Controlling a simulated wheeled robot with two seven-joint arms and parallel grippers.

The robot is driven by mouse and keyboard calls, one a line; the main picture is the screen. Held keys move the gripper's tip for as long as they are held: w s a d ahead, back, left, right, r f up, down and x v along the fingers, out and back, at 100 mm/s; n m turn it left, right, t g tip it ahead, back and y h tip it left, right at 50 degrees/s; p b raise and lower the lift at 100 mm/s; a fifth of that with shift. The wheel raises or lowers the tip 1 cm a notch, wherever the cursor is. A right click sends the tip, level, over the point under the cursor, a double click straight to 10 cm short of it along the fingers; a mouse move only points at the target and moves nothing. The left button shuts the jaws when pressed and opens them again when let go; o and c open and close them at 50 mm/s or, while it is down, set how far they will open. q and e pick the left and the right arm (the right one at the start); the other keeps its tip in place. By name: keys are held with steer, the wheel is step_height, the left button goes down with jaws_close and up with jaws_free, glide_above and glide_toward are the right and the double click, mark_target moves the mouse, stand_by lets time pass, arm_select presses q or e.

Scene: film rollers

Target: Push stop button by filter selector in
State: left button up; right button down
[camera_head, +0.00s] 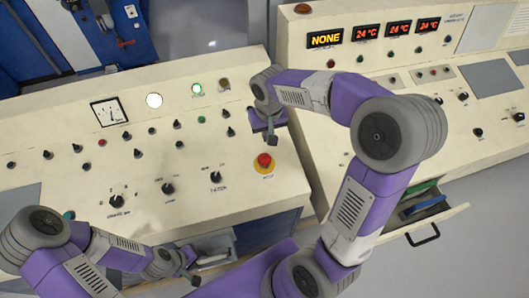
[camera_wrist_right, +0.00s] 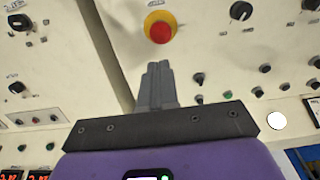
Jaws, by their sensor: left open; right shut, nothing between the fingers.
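A red mushroom stop button (camera_head: 264,160) on a yellow base stands at the right end of the left cream console (camera_head: 45,180). It also shows in the right wrist view (camera_wrist_right: 160,32), just beyond my fingertips. A black selector knob (camera_head: 215,177) sits to its left; its label is too small to read surely. My right gripper (camera_head: 271,140) is shut and empty, its fingers close to the button on its far side in the head view. In the right wrist view the closed fingers (camera_wrist_right: 158,68) appear apart from the button. My left gripper (camera_head: 190,278) is open at the console's front edge.
Several knobs and lamps and a dial gauge (camera_head: 109,112) cover the left console. A second console (camera_head: 400,80) with red displays stands to the right, past a gap. An open drawer (camera_head: 425,215) juts out below it. A blue cabinet (camera_head: 90,35) stands behind.

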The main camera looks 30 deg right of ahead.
mark_target(265, 158)
steer(key=f, duration=0.4)
steer(key=w+f+b, duration=0.1)
steer(key=f, duration=0.9)
steer(key=shift+w+d, duration=0.15)
steer(key=shift+w, duration=0.2)
steer(key=shift+f+b, duration=0.1)
steer(key=shift+b, duration=0.2)
